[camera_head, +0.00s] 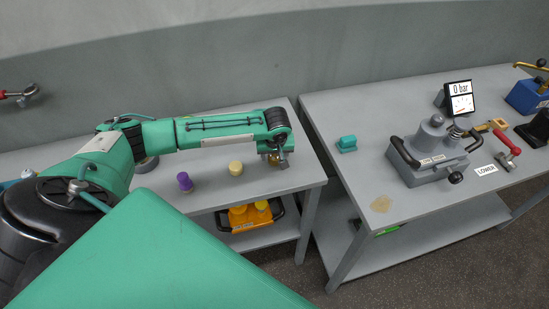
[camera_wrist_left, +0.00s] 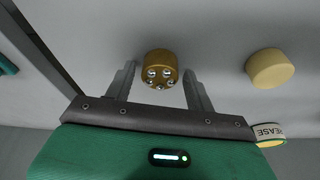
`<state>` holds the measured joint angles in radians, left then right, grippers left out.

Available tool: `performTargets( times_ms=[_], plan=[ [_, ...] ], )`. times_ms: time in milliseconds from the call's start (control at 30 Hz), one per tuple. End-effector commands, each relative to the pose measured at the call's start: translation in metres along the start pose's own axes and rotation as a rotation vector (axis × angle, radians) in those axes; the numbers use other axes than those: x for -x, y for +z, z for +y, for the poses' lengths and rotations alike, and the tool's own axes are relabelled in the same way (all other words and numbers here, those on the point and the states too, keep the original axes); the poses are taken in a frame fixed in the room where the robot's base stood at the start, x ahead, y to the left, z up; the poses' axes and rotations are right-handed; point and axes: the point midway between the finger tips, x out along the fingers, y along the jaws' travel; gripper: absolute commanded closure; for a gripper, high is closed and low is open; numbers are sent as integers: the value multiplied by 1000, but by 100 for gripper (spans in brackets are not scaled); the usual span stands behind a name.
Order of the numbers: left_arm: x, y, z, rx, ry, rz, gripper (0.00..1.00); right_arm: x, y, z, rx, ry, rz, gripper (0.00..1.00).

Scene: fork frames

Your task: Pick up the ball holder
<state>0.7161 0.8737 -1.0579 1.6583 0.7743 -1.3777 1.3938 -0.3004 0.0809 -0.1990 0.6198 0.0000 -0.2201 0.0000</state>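The ball holder (camera_wrist_left: 160,64) is a short brass-coloured cylinder with several shiny steel balls in its face. In the left wrist view it sits at the upper middle, on the grey table top. In the head view a little of the ball holder (camera_head: 273,157) shows near the table's right end, partly hidden by my gripper. My left gripper (camera_head: 281,159) is at the holder. In the left wrist view the fingers of my left gripper (camera_wrist_left: 160,72) are apart, one on each side of the holder, with a visible gap on both sides. My right gripper is not in view.
A cream cylinder (camera_head: 235,168) and a purple piece (camera_head: 184,181) stand left of the holder. A cream cylinder (camera_wrist_left: 270,69) and a "GREASE" tin (camera_wrist_left: 268,134) show in the wrist view. A second table (camera_head: 330,110) with a grey device (camera_head: 430,160) stands right, across a gap.

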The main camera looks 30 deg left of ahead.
Motion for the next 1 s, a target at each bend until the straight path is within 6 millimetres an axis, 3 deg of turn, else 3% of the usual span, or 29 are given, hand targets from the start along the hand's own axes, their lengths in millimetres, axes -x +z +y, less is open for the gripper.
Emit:
performTargets(
  times_ms=[33,200,233,467,667,867,1000],
  plan=[
    [0,0,0,0,0,0,55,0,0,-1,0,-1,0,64],
    [0,0,0,0,0,0,89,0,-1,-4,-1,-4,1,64],
    [1,-1,0,0,0,1,90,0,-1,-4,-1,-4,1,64],
    [2,-1,0,1,0,1,90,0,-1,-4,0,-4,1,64],
    [14,-5,0,2,2,3,90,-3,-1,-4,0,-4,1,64],
    [49,-15,1,1,5,4,90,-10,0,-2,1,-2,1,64],
    [89,-26,1,1,5,6,90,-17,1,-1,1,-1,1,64]
  ],
)
